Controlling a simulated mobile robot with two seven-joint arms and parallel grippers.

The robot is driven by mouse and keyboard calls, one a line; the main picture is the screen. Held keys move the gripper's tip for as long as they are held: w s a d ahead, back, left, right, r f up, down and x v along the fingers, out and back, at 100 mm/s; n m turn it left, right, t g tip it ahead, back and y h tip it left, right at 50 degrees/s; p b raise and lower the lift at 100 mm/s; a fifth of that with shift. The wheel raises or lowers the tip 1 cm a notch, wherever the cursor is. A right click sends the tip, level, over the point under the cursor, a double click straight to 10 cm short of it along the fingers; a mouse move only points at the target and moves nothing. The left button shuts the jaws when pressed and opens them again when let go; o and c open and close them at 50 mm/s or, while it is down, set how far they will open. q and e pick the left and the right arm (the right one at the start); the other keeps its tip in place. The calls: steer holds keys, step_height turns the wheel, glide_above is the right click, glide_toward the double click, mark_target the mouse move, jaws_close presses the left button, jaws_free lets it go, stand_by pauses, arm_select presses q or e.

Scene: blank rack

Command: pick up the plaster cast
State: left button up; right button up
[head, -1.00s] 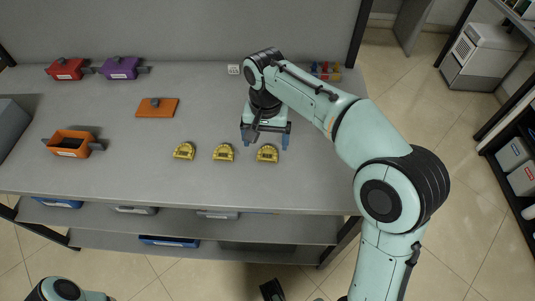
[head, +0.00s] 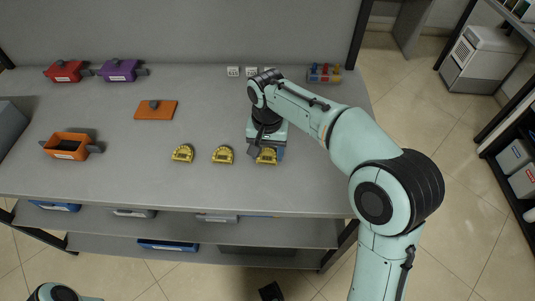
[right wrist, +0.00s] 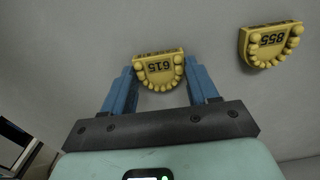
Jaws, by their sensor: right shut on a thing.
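Three yellow plaster casts shaped like dental arches lie in a row near the front of the grey table. The left cast (head: 182,153) and the middle cast (head: 222,155) lie free. My right gripper (head: 266,156) is shut on the right cast (head: 266,159), down at table level. In the right wrist view this cast, marked 615 (right wrist: 159,70), sits between the two blue fingers of my right gripper (right wrist: 160,80). A second cast, marked 855 (right wrist: 270,45), lies apart to the right there. My left gripper is out of view; only part of my left arm shows at the bottom left.
An orange open box (head: 67,147) and its orange lid (head: 156,110) lie on the left. Red (head: 65,71) and purple (head: 119,70) boxes stand at the back left. White blocks (head: 233,72) and a rack of colored pieces (head: 324,73) stand at the back.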

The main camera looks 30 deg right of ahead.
mark_target(268, 156)
steer(key=shift+r, duration=0.15)
step_height(268, 156, up, 20)
steer(key=p, duration=0.6)
